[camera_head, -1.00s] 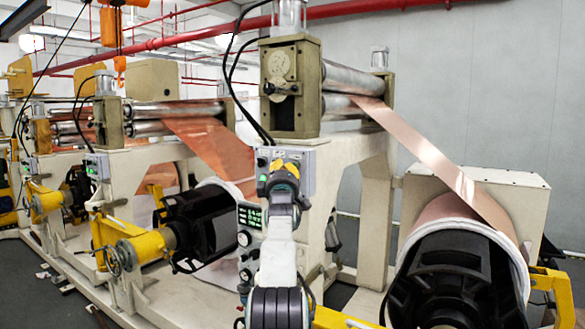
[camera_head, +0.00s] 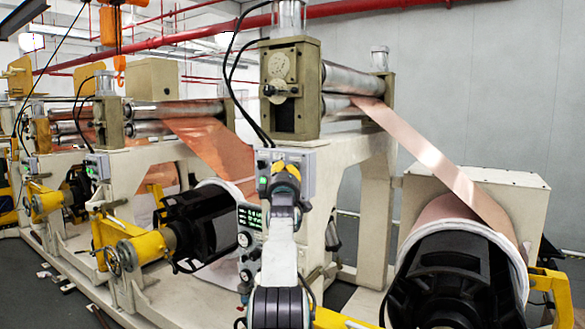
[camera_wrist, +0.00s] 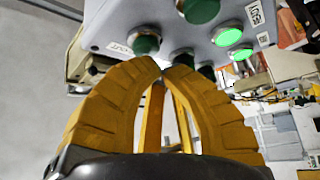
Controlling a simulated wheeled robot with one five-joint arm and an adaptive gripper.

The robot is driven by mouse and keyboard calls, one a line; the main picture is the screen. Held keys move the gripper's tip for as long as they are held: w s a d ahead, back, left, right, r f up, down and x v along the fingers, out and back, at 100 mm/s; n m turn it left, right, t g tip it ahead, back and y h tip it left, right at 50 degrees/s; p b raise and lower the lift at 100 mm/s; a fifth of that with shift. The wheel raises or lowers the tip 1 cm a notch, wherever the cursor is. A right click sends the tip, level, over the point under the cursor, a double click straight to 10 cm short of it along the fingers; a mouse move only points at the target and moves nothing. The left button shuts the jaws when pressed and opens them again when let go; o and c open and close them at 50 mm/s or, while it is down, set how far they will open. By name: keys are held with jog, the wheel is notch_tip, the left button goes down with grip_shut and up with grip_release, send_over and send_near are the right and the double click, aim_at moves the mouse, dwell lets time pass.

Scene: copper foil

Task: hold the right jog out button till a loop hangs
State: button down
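The control box (camera_head: 308,172) is a grey panel on the side of the right machine stand. In the wrist view its face (camera_wrist: 105,25) carries several green buttons. One button (camera_wrist: 145,44), beside a small white label (camera_wrist: 120,49), is right at my fingertips; I cannot tell whether it is pressed. Another button (camera_wrist: 243,53) glows bright green. My gripper (camera_wrist: 165,66) has its yellow fingers drawn together at the tips, with nothing seen between them. It also shows in front of the box in the head view (camera_head: 285,168). The copper strip (camera_head: 430,155) slopes nearly straight from the rollers to the right roll, with no hanging loop visible.
The right roll (camera_head: 440,212) sits on a black core in front of the stand. A second copper web (camera_head: 215,145) and another roll stand to the left.

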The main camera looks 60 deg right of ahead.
jog(key=shift+d, duration=0.5)
dwell(2.7)
jog(key=shift+a+f+b, duration=0.15)
jog(key=shift+a+b, duration=0.05)
jog(key=shift+b, duration=0.25)
jog(key=shift+a+b, duration=0.4)
jog(key=shift+b, duration=0.25)
jog(key=shift+s+a, duration=0.1)
jog(key=shift+a, duration=0.15)
